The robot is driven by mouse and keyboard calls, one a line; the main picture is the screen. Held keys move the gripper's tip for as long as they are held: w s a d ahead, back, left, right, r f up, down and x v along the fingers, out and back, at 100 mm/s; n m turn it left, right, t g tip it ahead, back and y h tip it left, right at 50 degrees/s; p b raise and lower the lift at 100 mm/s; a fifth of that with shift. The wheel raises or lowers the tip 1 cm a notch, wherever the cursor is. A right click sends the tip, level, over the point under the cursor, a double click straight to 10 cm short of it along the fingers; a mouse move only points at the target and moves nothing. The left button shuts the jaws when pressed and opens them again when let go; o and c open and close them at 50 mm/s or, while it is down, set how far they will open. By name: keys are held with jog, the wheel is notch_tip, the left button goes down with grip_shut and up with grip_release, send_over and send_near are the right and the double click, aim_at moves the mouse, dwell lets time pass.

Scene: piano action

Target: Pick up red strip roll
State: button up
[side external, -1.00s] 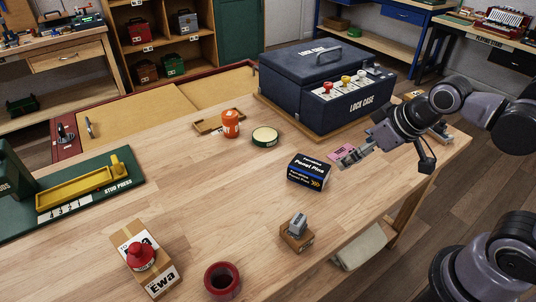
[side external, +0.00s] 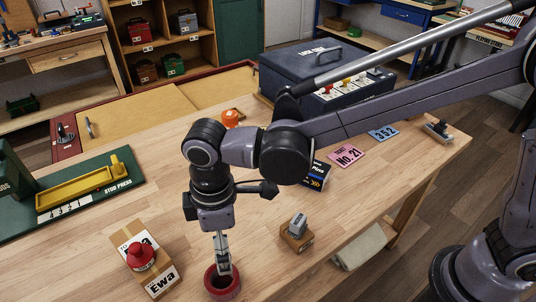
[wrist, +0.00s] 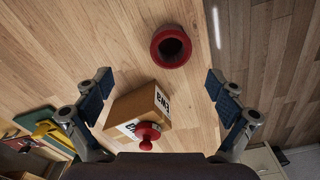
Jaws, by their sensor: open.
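The red strip roll (side external: 229,295) is a red ring with an open centre, lying flat near the table's front edge. It also shows at the top of the wrist view (wrist: 155,50), just beyond the fingertips and between their lines. My gripper (side external: 224,268) points down at the roll, and its fingers cover part of the rim in the side external view. In the wrist view my gripper (wrist: 159,79) has its fingers spread wide apart, with nothing between the tips. I cannot tell the exact height of the tips over the roll.
A small stamp-like block (side external: 297,232) is to the right. The stud press (side external: 90,185) is further left. Bare wood surrounds the roll.

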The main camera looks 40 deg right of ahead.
aim_at(224, 284)
jog(key=shift+n, duration=0.3)
jog(key=f, duration=0.4)
jog(key=a+f, duration=0.1)
jog(key=f, duration=0.3)
jog(key=s+a+f, duration=0.1)
jog(key=f, duration=0.3)
jog(key=shift+c, duration=0.3)
jog(key=c, duration=1.2)
